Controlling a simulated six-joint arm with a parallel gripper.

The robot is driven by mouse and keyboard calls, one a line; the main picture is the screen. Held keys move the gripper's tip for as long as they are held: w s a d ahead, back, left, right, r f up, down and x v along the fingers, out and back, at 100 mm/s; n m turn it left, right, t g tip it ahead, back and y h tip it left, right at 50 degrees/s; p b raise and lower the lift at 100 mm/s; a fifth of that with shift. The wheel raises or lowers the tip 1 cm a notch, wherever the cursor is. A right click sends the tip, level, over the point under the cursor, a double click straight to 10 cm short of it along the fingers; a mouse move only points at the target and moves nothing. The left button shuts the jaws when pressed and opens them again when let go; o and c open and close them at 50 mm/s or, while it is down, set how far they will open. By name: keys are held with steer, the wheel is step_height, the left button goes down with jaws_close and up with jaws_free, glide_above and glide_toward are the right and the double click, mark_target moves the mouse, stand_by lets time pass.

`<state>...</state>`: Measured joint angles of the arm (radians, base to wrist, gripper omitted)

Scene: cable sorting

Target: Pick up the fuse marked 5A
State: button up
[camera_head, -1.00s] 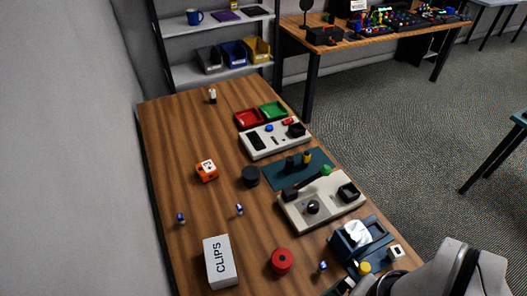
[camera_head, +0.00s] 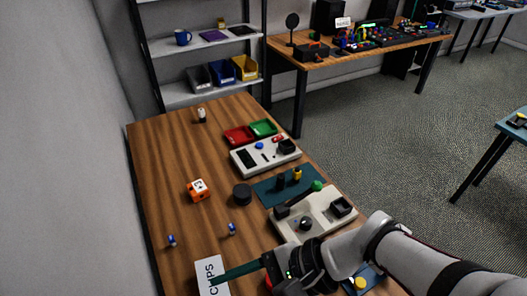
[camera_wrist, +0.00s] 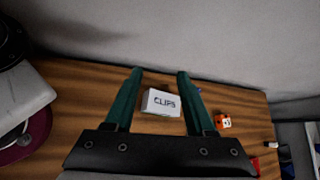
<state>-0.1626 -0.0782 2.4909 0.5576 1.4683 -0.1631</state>
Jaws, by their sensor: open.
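Two small blue-and-white pieces that may be fuses stand on the wooden table in the head view: one at the left (camera_head: 171,241), one nearer the middle (camera_head: 232,229). My gripper (camera_head: 232,273) reaches in from the right, over the white CLIPS box (camera_head: 208,270). A blue bit (camera_wrist: 198,90) shows beside the right finger.
An orange cube (camera_head: 198,190) and a black round piece (camera_head: 242,194) stand mid-table. Red (camera_head: 239,136) and green (camera_head: 263,128) trays and beige panels (camera_head: 310,213) line the right side. The table's left strip is mostly clear.

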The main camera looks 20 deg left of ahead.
mark_target(231, 230)
steer(key=w+a+f+m+t+y, duration=0.35)
steer(key=w+a+m+y, duration=0.25)
steer(key=w+a+m, duration=0.4)
steer(key=w+f+m+t+h, duration=0.2)
steer(key=w+f+t, duration=0.1)
steer(key=f, duration=0.3)
steer(key=w+d+f+m+t+h, duration=0.1)
steer(key=w+f+m+t+h, duration=0.1)
steer(key=f, duration=0.4)
steer(key=w+f+m+t+h, duration=0.1)
steer(key=w+f+m+t, duration=0.3)
steer(key=f, duration=0.2)
steer(key=shift+w+d+t+h, duration=0.25)
steer(key=shift+w+d+h, duration=0.05)
steer(key=shift+d+h, duration=0.1)
steer(key=x, duration=0.7)
steer(key=shift+w+f, duration=0.2)
steer(key=shift+f, duration=0.05)
jaws_close()
